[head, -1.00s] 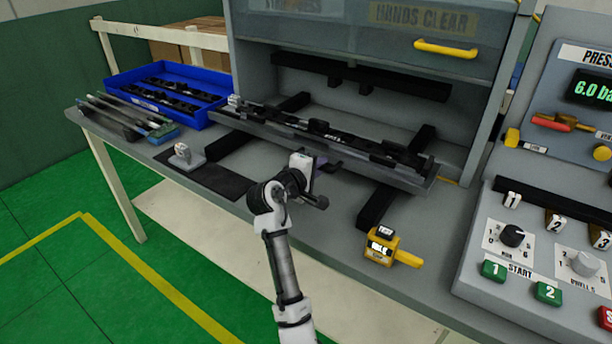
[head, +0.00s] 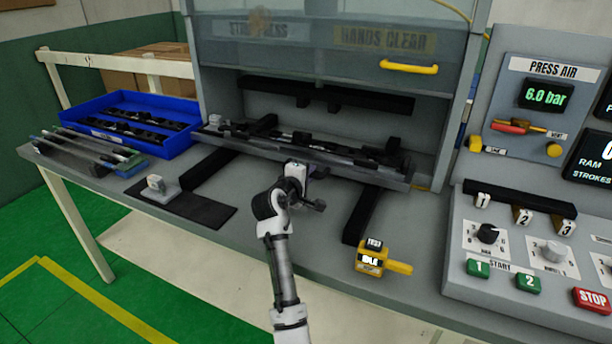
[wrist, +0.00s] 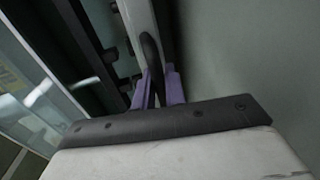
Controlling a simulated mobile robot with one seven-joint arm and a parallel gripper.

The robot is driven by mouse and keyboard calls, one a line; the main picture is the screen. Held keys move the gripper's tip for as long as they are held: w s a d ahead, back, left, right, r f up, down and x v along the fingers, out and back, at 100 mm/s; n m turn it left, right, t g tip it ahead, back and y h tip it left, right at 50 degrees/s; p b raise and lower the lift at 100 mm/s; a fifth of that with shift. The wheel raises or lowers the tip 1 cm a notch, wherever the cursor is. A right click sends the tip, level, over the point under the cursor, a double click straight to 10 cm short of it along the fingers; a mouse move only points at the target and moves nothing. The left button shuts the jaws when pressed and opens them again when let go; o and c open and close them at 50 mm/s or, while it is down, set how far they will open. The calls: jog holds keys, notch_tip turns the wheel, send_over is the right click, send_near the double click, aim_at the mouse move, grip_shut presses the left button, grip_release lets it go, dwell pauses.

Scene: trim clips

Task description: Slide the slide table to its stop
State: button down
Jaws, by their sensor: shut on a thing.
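The slide table (head: 385,179) is a long grey tray on black rails, partly inside the press opening, with a long black trim part (head: 330,149) lying on it. My gripper (wrist: 157,86) is at the middle of the tray's front edge. In the wrist view its purple fingers are shut on a dark curved handle (wrist: 150,48) on the tray's front. I cannot tell whether the tray touches a stop.
A raised guard with a yellow handle (head: 408,67) is above the opening. A blue bin (head: 165,106) of black parts is at the left. A yellow tester (head: 373,257) stands at front right, beside the control panel (head: 448,270). A dark mat (head: 205,211) lies front left.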

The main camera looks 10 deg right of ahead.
jog(key=shift+a, duration=0.1)
jog(key=c, duration=1.5)
grip_release()
jog(key=shift+c, duration=0.2)
jog(key=b+v, duration=0.2)
jog(key=v, duration=1.1)
jog(key=shift+s+a+r+b, duration=0.1)
jog(key=shift+s+a+b, duration=0.1)
jog(key=shift+s+b, duration=0.15)
